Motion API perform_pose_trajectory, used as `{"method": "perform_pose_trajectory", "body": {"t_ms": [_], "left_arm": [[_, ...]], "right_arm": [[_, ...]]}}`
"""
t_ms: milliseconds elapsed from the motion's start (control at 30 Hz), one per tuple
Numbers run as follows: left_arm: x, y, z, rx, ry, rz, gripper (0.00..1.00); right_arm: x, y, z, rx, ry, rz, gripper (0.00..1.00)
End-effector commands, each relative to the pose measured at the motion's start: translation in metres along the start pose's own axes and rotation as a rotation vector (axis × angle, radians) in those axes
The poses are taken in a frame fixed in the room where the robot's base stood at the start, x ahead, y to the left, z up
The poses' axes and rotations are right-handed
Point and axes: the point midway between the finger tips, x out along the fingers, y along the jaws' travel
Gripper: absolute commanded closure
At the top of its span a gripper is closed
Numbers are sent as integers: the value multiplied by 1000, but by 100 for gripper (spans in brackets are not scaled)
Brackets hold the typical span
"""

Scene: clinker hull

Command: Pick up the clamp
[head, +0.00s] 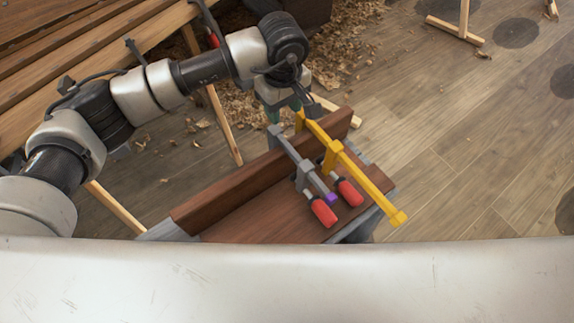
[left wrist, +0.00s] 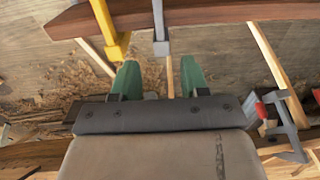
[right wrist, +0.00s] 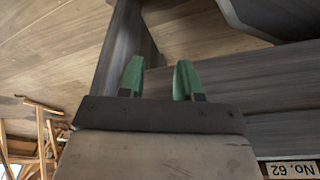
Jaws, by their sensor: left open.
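Two bar clamps with red handles lie over a brown board on a low bench: a yellow clamp (head: 357,170) and a grey clamp (head: 300,165) to its left, with a small purple patch. Their far ends also show in the left wrist view, yellow (left wrist: 117,42) and grey (left wrist: 160,40). My left gripper (head: 285,113) is at the clamps' far ends. Its green fingers (left wrist: 161,78) are open and empty, with the grey clamp's end just beyond the gap. My right gripper (right wrist: 160,80) is open and empty, seen only in the right wrist view.
The planked wooden hull (head: 75,50) fills the upper left. Another grey clamp (left wrist: 286,125) with a red handle sits at the right of the left wrist view. Wood shavings (head: 340,50) cover the floor behind the bench (head: 250,215). Floor at the right is mostly clear.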

Motion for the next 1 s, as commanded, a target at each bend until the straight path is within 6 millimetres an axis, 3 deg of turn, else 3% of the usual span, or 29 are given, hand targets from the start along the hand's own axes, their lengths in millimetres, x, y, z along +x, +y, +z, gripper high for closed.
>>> {"method": "perform_pose_trajectory", "body": {"t_ms": [33, 233, 833, 1000], "left_arm": [[10, 0, 0, 0, 0, 1, 55], [23, 0, 0, -1, -2, -1, 55], [105, 1, 12, -1, -3, -1, 55], [118, 1, 12, 0, 0, 0, 55]], "right_arm": [[6, 0, 0, 0, 2, 1, 66], [0, 0, -5, 1, 6, 1, 66], [-12, 1, -14, 3, 16, 2, 66], [-18, 1, -18, 3, 19, 2, 66]]}}
